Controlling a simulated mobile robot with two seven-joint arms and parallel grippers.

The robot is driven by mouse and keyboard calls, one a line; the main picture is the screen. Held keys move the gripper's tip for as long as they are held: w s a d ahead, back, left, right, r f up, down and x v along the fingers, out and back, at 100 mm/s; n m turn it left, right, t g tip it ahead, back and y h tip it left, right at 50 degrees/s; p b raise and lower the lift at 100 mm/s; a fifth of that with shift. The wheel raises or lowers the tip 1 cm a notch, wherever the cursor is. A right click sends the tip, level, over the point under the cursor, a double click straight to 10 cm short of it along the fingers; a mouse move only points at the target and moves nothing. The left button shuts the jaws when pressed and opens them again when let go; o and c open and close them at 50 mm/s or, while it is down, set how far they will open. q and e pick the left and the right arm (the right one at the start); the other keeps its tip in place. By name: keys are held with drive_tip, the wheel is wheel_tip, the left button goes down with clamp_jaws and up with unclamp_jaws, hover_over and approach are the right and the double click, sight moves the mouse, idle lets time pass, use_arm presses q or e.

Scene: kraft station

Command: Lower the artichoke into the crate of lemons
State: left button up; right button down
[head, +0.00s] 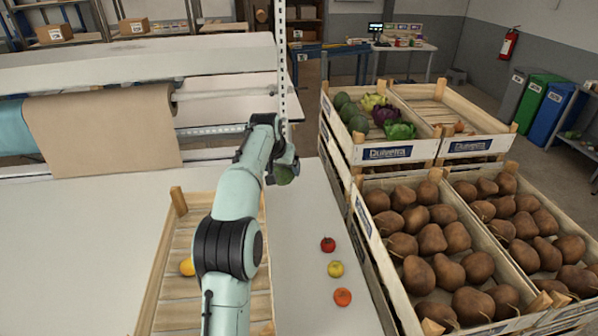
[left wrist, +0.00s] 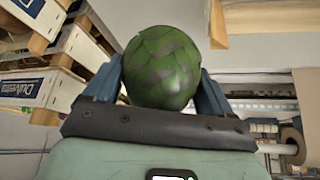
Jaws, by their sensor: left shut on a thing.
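My left gripper (head: 284,164) is shut on a green artichoke (head: 286,174) and holds it above the white table. In the left wrist view the artichoke (left wrist: 160,68) sits between the two blue fingers. A slatted wooden crate (head: 173,237) stands on the table, below and left of the gripper. My left arm covers much of the crate. One yellow fruit (head: 187,266), perhaps a lemon, shows inside it; other contents are hidden. The artichoke is apart from the crate, beyond its far right corner. My right gripper is not in view.
A tomato (head: 328,244), a yellow apple (head: 335,268) and an orange fruit (head: 342,296) lie on the table right of the crate. Stacked crates of brown produce (head: 430,240) and vegetables (head: 385,152) stand at right. A brown paper roll (head: 100,130) is at the back left.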

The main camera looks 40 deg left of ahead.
use_arm(q)
drive_tip(key=s+a, duration=1.2)
drive_tip(key=s, duration=0.5)
drive_tip(key=shift+r, duration=0.35)
drive_tip(key=shift+a, duration=0.15)
drive_tip(key=shift+w+a, duration=0.2)
drive_tip(key=shift+w, duration=0.2)
wheel_tip(320, 180, down, 11)
drive_tip(key=b, duration=0.5)
drive_tip(key=shift+b, duration=0.35)
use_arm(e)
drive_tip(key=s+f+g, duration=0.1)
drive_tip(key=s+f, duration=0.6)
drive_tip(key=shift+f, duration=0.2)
